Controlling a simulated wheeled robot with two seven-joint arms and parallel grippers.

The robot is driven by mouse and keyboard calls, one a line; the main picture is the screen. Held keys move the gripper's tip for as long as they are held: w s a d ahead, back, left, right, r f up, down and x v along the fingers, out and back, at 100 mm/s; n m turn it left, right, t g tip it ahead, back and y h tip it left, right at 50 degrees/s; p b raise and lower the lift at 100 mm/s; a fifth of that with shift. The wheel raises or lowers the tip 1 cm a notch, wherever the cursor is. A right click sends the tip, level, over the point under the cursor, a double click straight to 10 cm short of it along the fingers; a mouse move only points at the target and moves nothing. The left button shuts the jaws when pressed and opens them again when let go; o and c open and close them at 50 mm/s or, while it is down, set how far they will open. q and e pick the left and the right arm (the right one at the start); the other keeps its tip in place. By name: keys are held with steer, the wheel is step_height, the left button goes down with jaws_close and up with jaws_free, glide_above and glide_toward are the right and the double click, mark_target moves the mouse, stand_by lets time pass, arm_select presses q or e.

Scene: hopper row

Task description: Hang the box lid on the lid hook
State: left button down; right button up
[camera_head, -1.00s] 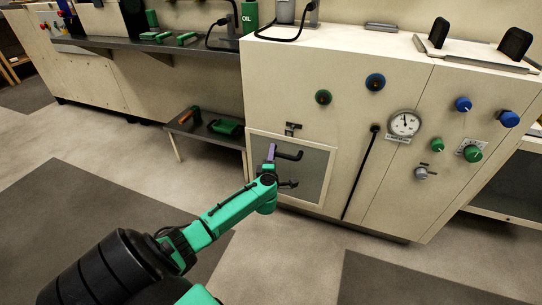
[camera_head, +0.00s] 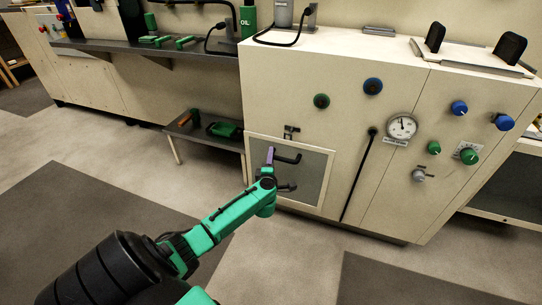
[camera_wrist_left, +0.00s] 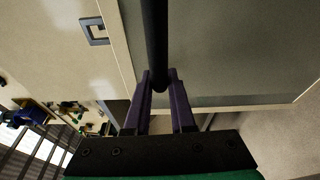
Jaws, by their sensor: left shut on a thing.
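A grey panel with a cream frame (camera_head: 312,188), which looks like the box lid, sits upright low on the cabinet front. A black bar handle (camera_head: 290,159) sticks out from it. My left gripper (camera_head: 270,156) has purple fingers shut on this handle. In the left wrist view the fingers (camera_wrist_left: 160,88) close around the black bar (camera_wrist_left: 157,35), with the grey panel (camera_wrist_left: 230,60) behind. A small dark bracket (camera_head: 290,131) is on the cabinet just above the panel; it also shows in the wrist view (camera_wrist_left: 95,30). I cannot tell whether it is the lid hook. My right gripper is not in view.
The cream cabinet (camera_head: 300,75) carries knobs, a gauge (camera_head: 402,126) and a long black rod (camera_head: 358,175). A low bench (camera_head: 181,129) with green and orange items stands left of the panel. A dark shelf (camera_head: 110,45) runs further left. The floor in front is clear.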

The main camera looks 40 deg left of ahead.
arm_select(q)
steer(key=shift+r, duration=0.2)
steer(key=shift+w+a+b, duration=0.2)
steer(key=shift+w+a, duration=0.05)
steer(key=shift+w, duration=0.45)
steer(key=shift+w+a+b, duration=0.2)
steer(key=shift+w+a, duration=0.05)
steer(key=shift+w, duration=0.45)
steer(key=shift+f, duration=0.1)
steer(key=shift+f, duration=0.35)
